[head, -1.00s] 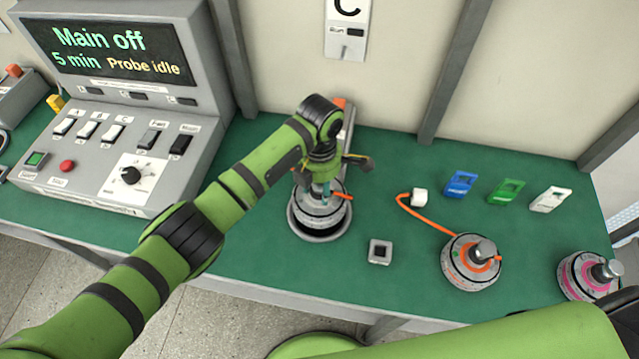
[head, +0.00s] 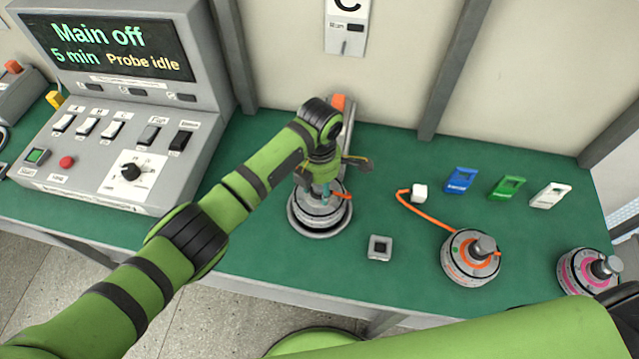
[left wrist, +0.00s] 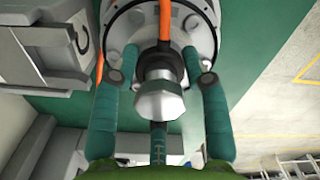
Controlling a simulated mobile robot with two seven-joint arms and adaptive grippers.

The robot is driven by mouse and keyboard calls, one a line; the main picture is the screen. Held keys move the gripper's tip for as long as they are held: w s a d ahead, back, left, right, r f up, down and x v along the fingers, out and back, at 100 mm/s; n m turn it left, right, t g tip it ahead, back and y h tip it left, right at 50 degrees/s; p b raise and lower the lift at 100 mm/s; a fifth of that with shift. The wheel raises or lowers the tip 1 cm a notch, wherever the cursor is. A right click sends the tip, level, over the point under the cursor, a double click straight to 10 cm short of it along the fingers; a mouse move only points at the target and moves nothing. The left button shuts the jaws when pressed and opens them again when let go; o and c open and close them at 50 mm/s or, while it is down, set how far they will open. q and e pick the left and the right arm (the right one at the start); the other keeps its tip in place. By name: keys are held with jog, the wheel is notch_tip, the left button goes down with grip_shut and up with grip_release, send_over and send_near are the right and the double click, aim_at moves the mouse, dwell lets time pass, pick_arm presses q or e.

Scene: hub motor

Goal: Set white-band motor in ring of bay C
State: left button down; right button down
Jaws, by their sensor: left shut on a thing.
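The motor (head: 318,212) under my left gripper is a grey-white round drum with an orange cable. It sits at the ring (head: 325,235) on the green bench, below the C sign. I cannot tell whether it rests fully in the ring or slightly above it. My left gripper (head: 326,188) points down and is shut on the motor's upright shaft. In the left wrist view the fingers of the gripper (left wrist: 160,82) stand around the metal shaft (left wrist: 160,98), with the motor body (left wrist: 128,30) beyond. My right gripper is out of view.
An orange-band motor (head: 462,268) and a pink-band motor (head: 579,274) stand to the right. A small grey square socket (head: 380,247) lies between. Blue (head: 460,180), green (head: 507,187) and white (head: 550,195) tags lie behind. A control console (head: 130,130) stands left, reading "Main off".

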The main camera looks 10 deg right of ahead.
pick_arm(q)
jog(key=shift+d, duration=0.1)
jog(key=shift+f, duration=0.3)
jog(key=shift+f, duration=0.65)
dwell(0.4)
jog(key=c, duration=0.6)
grip_release()
jog(key=shift+o, duration=0.2)
jog(key=shift+s, duration=0.1)
